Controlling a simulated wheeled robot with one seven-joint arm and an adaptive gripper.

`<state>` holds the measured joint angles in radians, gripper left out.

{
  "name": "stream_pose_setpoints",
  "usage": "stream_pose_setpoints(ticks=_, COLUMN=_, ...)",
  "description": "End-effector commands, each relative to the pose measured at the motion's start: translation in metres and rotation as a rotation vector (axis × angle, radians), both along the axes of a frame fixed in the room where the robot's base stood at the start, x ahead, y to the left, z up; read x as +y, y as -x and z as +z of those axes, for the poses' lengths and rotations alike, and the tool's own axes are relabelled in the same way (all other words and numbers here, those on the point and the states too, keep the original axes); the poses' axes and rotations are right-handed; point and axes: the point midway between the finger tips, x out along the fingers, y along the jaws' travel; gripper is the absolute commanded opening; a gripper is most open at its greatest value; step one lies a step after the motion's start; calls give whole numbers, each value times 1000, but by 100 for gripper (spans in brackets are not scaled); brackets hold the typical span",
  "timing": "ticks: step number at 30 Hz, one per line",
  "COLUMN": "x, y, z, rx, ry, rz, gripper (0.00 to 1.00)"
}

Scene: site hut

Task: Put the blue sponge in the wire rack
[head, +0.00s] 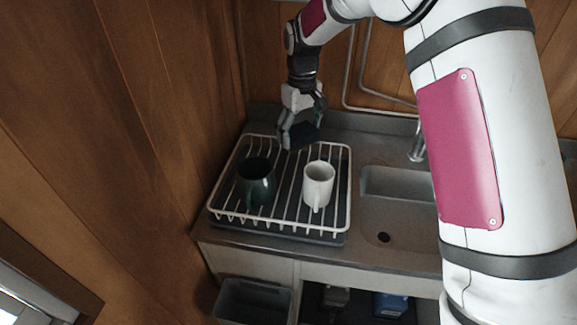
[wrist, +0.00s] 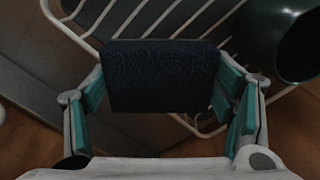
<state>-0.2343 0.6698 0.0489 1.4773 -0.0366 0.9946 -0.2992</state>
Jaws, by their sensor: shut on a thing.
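The blue sponge (wrist: 160,77) is a dark blue block between the teal-padded fingers of my gripper (wrist: 163,100) in the wrist view. In the head view my gripper (head: 300,135) is shut on the sponge (head: 303,135) at the back edge of the wire rack (head: 279,228). The white wire rack (wrist: 90,42) also shows beyond the sponge in the wrist view. I cannot tell whether the sponge touches the rack's wires.
A dark green mug (head: 256,183) and a white mug (head: 318,184) stand in the rack. A sink (head: 392,183) with a tap (head: 417,145) lies to the right. A wooden wall (head: 130,120) is close on the left. Bare rack wires show around the mugs.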

Motion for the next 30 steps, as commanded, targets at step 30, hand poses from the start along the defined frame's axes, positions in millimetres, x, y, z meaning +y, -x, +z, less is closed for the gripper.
stream_pose_setpoints(ticks=30, x=1, y=0, z=-79, rx=1, ry=-1, rz=1, gripper=54)
